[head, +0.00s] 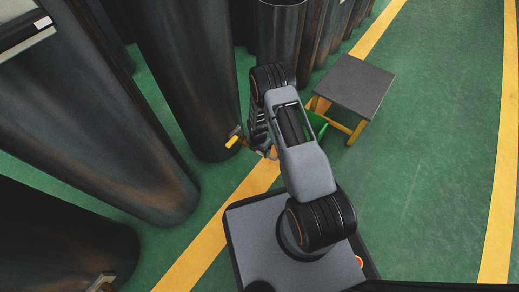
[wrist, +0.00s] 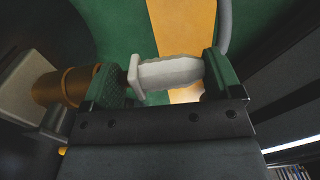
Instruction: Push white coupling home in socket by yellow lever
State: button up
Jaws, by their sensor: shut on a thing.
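The white coupling (wrist: 170,73), ribbed with a square flange at its left end, is between the two fingers of my gripper (wrist: 166,78) in the wrist view. The gripper is shut on it. An orange-brown cylinder (wrist: 58,88) on a pale block (wrist: 22,88) is just left of the gripper; I cannot tell whether it is the lever or the socket. In the head view the yellow lever (head: 232,142) sticks out low on a dark cylinder, left of my gripper (head: 268,152). The coupling and the socket mouth cannot be made out there.
Large dark cylinders (head: 190,70) crowd the left and back. A grey hose (wrist: 225,25) rises right of the coupling. A dark-topped stool (head: 355,84) with yellow legs stands right of my arm. The green floor (head: 430,160) is clear at the right.

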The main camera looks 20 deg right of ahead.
jog(key=shift+w+a, duration=0.15)
jog(key=shift+w, duration=0.15)
jog(key=shift+s+d, duration=0.2)
jog(key=shift+s, duration=0.2)
dwell(1.3)
jog(key=shift+w+a, duration=0.2)
jog(key=shift+w, duration=0.2)
dwell(0.9)
jog(key=shift+s+d, duration=0.1)
jog(key=shift+s, duration=0.15)
jog(key=shift+s+d+p, duration=0.45)
jog(key=shift+s+d, duration=0.35)
jog(key=shift+s, duration=0.25)
jog(key=shift+s+d+p, duration=0.45)
jog(key=shift+s+d, duration=0.3)
jog(key=shift+s, duration=0.25)
